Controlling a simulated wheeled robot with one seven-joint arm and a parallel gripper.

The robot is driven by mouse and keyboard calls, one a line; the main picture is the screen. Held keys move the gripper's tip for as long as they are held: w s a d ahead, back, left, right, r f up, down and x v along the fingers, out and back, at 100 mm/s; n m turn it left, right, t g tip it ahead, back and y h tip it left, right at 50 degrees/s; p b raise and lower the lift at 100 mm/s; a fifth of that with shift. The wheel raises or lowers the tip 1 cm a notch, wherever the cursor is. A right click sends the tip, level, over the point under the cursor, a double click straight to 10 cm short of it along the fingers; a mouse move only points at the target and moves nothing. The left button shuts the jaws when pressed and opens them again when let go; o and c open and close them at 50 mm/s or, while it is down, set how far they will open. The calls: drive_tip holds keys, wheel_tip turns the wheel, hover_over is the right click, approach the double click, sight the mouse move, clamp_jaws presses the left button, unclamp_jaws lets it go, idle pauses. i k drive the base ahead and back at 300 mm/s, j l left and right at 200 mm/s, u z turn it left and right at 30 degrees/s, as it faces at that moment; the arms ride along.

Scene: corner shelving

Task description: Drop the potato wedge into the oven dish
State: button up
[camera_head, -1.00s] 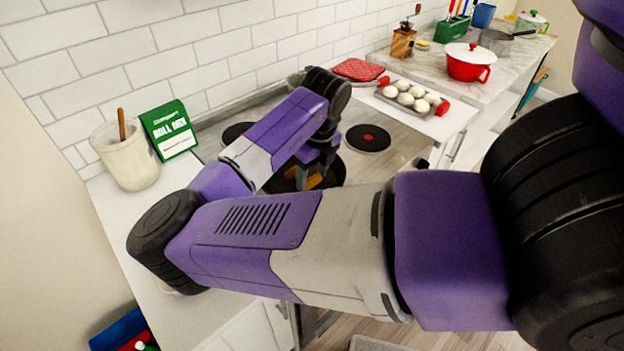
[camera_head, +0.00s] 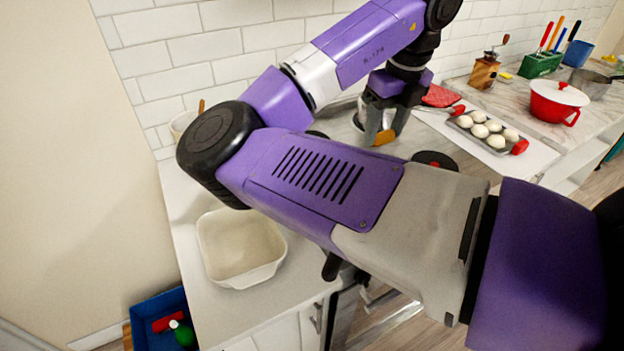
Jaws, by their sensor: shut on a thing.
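My gripper (camera_head: 380,130) is raised over the stove area in the upper middle of the head view. It is shut on the potato wedge (camera_head: 384,138), a small orange-yellow piece showing at the fingertips. The oven dish (camera_head: 270,270) is a cream, square-cornered dish on the white counter at lower left. Its inside looks empty. The gripper is well apart from it, farther back and to the right. My arm hides most of the stove and the pan.
A tray of white rolls (camera_head: 487,133) and a red pot with a white lid (camera_head: 556,103) stand at right. A cream crock (camera_head: 182,124) is partly hidden behind my arm. A blue bin (camera_head: 160,310) is below the counter's left end. Counter around the dish is clear.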

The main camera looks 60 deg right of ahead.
sight(248, 242)
drive_tip(key=i+j, duration=0.1)
drive_tip(key=j, duration=0.25)
drive_tip(key=i+j, duration=0.15)
drive_tip(key=j, duration=0.15)
drive_tip(key=i+j, duration=0.1)
drive_tip(key=j, duration=0.25)
drive_tip(key=i+j, duration=0.15)
drive_tip(key=j, duration=0.15)
